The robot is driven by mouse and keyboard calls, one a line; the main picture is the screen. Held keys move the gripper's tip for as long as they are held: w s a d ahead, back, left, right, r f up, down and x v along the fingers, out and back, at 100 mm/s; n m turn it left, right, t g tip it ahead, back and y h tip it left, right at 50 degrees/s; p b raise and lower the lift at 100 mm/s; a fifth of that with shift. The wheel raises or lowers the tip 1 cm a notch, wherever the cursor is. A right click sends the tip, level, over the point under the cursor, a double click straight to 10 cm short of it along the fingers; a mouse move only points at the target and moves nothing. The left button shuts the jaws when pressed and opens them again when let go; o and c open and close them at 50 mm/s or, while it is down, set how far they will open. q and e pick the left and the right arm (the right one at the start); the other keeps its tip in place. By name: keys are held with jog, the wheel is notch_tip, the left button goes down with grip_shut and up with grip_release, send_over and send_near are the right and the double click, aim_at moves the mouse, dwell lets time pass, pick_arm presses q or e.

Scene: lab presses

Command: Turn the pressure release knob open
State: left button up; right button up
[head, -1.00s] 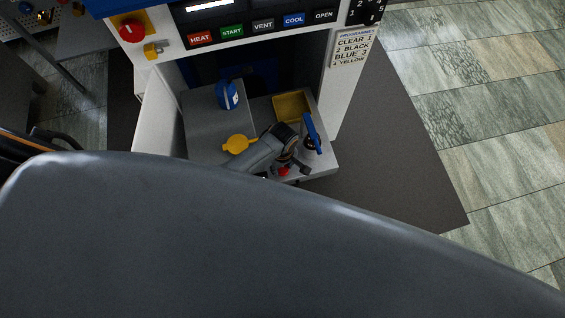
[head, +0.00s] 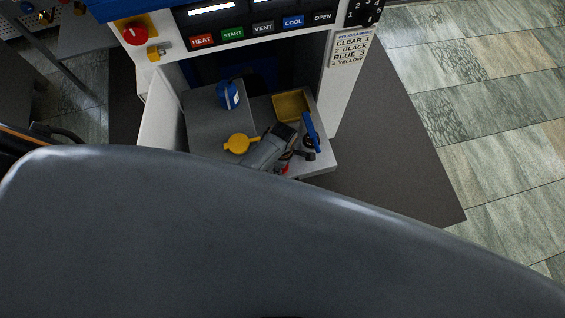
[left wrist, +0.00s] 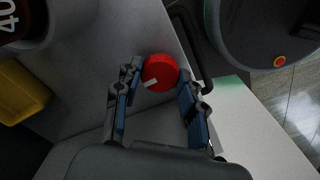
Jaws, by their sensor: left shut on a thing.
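A red round knob (left wrist: 160,71) with a white pointer mark sits between the fingers of my left gripper (left wrist: 159,84) in the left wrist view. The gripper is shut on it, with one finger at each side. The white mark points toward the lower left of that picture. In the head view my left gripper (head: 291,158) is at the front edge of the press, and only a small red part of the knob (head: 285,169) shows beneath it. My right gripper is in neither view.
The press carries a button panel (head: 262,28) and another red knob (head: 135,34) at upper left.

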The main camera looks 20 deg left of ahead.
pick_arm(q)
jog(key=shift+a, duration=0.1)
jog(key=o, duration=1.1)
jog(key=shift+o, duration=0.2)
jog(key=shift+r, duration=0.45)
notch_tip(320, 180, up, 11)
